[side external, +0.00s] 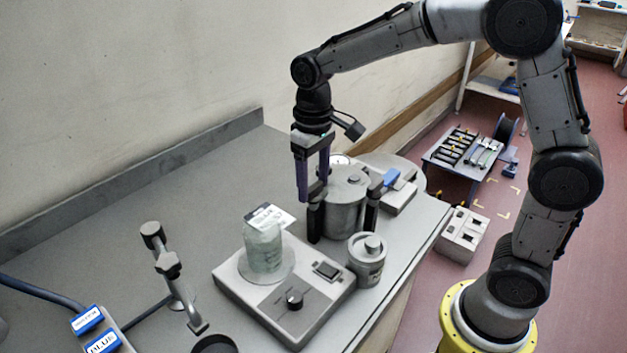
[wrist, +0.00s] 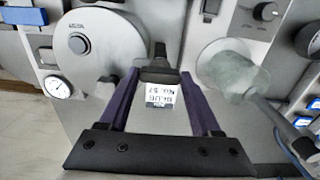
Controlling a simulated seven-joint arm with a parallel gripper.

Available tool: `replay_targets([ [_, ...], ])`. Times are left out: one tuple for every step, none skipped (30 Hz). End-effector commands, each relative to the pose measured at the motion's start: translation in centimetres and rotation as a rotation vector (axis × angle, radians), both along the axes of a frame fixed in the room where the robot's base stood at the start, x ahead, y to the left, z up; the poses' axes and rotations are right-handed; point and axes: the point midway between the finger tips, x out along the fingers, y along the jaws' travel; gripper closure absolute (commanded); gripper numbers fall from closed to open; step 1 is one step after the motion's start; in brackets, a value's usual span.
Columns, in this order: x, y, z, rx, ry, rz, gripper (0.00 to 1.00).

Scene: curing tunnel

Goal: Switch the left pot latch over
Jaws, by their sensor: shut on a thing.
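The pot (side external: 344,212) is a grey metal cylinder with a round lid and a small knob, standing on the bench. Its lid also shows in the wrist view (wrist: 108,48), left of my fingers. The left pot latch (side external: 314,222) is a dark upright piece at the pot's left side. My gripper (side external: 316,188) points down from above and is shut on the top of this latch. In the wrist view the dark latch (wrist: 158,68) sits between my purple fingertips, which hide part of it. The right pot latch (side external: 372,210) is dark and upright on the pot's other side.
A lidded canister (side external: 367,263) is close at the right. A round gauge (wrist: 58,87) is near the pot.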

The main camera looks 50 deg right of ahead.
Motion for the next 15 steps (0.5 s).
replay_targets([
  [-0.02, 0.01, -0.02, -0.001, 0.001, 0.003, 0.91],
  [-0.02, 0.01, -0.02, -0.001, 0.001, 0.003, 0.91],
  [-0.02, 0.01, -0.02, -0.001, 0.001, 0.003, 0.33],
  [-0.02, 0.01, -0.02, -0.001, 0.001, 0.002, 0.28],
  [-0.02, 0.01, -0.03, -0.001, 0.001, 0.002, 0.22],
  [-0.02, 0.01, -0.02, -0.001, 0.001, 0.002, 0.15],
  [-0.01, 0.01, -0.02, -0.001, 0.001, 0.002, 0.10],
  [-0.01, 0.01, -0.02, -0.001, 0.001, 0.001, 0.05],
  [-0.01, 0.00, -0.02, -0.001, 0.001, 0.001, 0.05],
  [-0.01, 0.00, -0.02, -0.001, 0.001, 0.001, 0.05],
  [-0.01, 0.00, -0.02, -0.001, 0.001, 0.001, 0.05],
  [-0.01, 0.00, -0.02, 0.000, 0.000, 0.001, 0.05],
  [-0.01, 0.00, -0.02, 0.000, 0.000, 0.000, 0.05],
  [-0.01, 0.00, -0.02, 0.000, 0.000, 0.000, 0.05],
  [0.00, 0.00, -0.01, 0.000, 0.000, 0.000, 0.05],
])
